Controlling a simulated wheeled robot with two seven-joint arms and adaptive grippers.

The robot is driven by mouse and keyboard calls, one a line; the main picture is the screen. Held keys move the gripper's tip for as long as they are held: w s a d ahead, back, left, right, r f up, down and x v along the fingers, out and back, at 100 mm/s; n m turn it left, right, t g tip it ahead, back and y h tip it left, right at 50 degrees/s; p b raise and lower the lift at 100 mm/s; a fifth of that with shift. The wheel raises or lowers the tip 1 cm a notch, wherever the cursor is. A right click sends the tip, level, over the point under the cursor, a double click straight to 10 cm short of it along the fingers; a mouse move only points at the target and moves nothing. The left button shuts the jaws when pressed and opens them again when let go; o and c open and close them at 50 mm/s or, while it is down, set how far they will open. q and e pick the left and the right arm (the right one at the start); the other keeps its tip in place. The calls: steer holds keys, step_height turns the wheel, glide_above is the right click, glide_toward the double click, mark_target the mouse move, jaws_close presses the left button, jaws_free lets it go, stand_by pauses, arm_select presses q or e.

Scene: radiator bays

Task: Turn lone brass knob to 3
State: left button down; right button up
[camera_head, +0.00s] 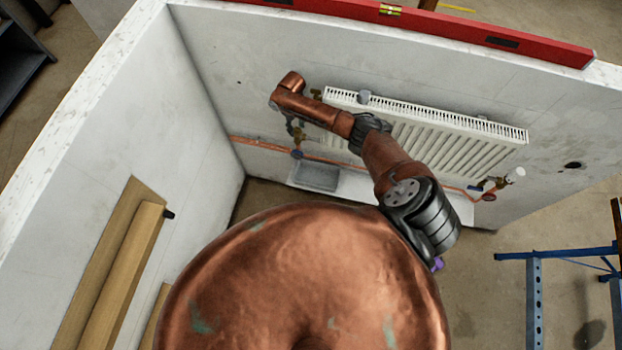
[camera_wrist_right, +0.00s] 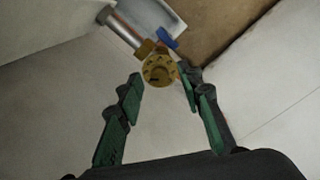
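The brass knob (camera_wrist_right: 158,70) is round, with dark marks on its face that are too small to read. It sits on a pipe fitting beside a blue lever (camera_wrist_right: 167,38). In the head view, brass fittings (camera_head: 299,135) show at the radiator's lower left end, partly behind my right gripper (camera_head: 293,125). In the wrist view my right gripper (camera_wrist_right: 161,77) is open, its green-and-black fingers on either side of the knob. A small gap shows on the knob's left; whether the right finger touches it I cannot tell. My left gripper is not in view.
The white radiator (camera_head: 450,145) hangs on the back wall. A copper pipe (camera_head: 345,162) runs below it, above a grey tray (camera_head: 316,176). A white knob (camera_head: 516,174) is at its right end. A red spirit level (camera_head: 470,25) lies on the wall top. Wood boards (camera_head: 125,265) lean left.

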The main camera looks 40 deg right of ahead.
mark_target(296, 129)
steer(key=m, duration=0.3)
steer(key=shift+d+m, duration=0.1)
steer(key=shift+m, duration=0.2)
steer(key=m+b, duration=0.1)
steer(key=m, duration=0.2)
steer(key=shift+f+m+b, duration=0.1)
steer(key=shift+m+b, duration=0.35)
steer(key=shift+m, duration=0.75)
steer(key=shift+m+b, duration=0.75)
steer(key=shift+m, duration=0.25)
steer(key=m+b, duration=0.2)
steer(key=b, duration=0.1)
steer(key=shift+d+f+m, duration=0.1)
steer(key=shift+f+m, duration=0.05)
steer(key=shift+m, duration=0.15)
steer(key=r, duration=0.8)
steer(key=shift+a, duration=0.25)
steer(key=s+a+f+n+b, duration=0.1)
steer(key=s+f, duration=0.4)
steer(key=f, duration=0.8)
steer(key=s+a+f+n+t+b, duration=0.1)
steer(key=s+f+n+b, duration=0.3)
steer(key=f, duration=0.8)
steer(key=s+a+f+n+t+y+b, duration=0.1)
steer(key=s+f+n+b, duration=0.1)
steer(key=s+f, duration=0.5)
steer(key=shift+a+f+n+b, duration=0.3)
steer(key=shift+a+f+b, duration=0.15)
steer(key=shift+f, duration=2.85)
